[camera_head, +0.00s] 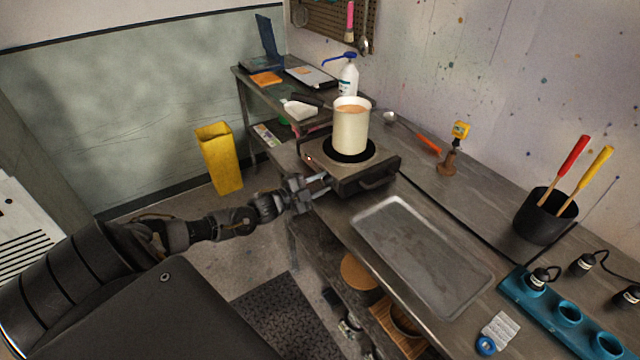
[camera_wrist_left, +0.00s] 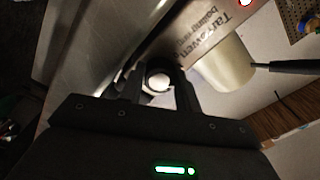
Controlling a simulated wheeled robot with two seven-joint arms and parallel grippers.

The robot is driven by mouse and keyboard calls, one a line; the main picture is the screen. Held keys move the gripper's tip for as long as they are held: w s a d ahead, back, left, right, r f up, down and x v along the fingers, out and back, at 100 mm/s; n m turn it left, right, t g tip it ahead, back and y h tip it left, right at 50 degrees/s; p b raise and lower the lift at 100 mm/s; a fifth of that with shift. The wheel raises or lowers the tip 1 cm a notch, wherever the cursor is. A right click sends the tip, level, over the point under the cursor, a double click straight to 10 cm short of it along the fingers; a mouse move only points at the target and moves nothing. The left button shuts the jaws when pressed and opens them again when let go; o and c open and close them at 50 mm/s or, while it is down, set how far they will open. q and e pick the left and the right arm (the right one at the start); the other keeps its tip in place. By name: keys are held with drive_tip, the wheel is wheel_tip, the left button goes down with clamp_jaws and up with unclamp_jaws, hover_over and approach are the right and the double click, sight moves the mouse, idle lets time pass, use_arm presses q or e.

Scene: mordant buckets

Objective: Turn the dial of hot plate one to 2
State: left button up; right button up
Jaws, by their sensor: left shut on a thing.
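The hot plate (camera_head: 378,169) stands on the metal bench, with a round black heating surface and a small red light on its front. A cream pot (camera_head: 351,130) with orange-brown liquid sits on it. My left gripper (camera_head: 322,182) is at the front face of the hot plate. In the left wrist view, its fingers (camera_wrist_left: 158,88) are shut around a round, pale-faced dial (camera_wrist_left: 158,80). I cannot read the dial's setting. Lettering shows on the hot plate's front (camera_wrist_left: 212,25) beside it. My right gripper is not in view.
A grey metal tray (camera_head: 420,255) lies on the bench right of the hot plate. A black holder (camera_head: 545,215) with red- and yellow-handled tools stands farther right, near a teal rack (camera_head: 560,312). A yellow bin (camera_head: 219,158) stands on the floor at left.

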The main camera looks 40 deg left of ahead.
use_arm(q)
drive_tip(key=o, duration=1)
